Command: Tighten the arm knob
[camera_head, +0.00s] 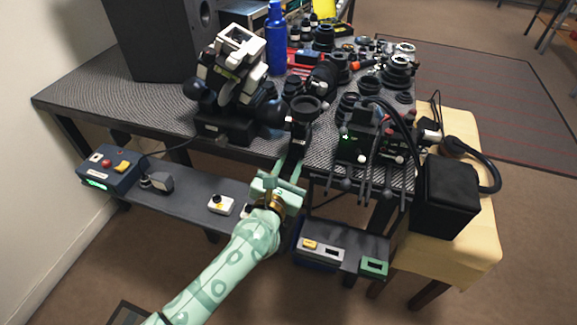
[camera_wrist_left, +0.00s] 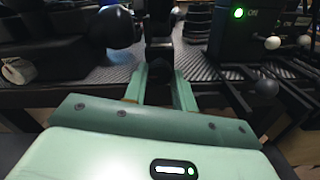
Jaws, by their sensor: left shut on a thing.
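My left gripper (camera_head: 290,161) reaches up from below to the table's front edge. Its two pale green fingers are close together on a small dark part, which I take to be the arm knob (camera_wrist_left: 160,72). The knob is mostly hidden between the fingertips in the left wrist view, and its turn cannot be seen. A black upright arm (camera_head: 299,134) rises just beyond the fingertips, with a round black cup-like ring (camera_head: 306,106) on top. It also shows in the left wrist view (camera_wrist_left: 158,30). My right gripper is not in view.
Left of the ring stands a black-and-white device (camera_head: 236,62) with black ball knobs. A black box with a green light (camera_head: 357,140) and several rods stand on the right. Lens parts crowd the table behind. A lower shelf (camera_head: 190,200) carries small control boxes.

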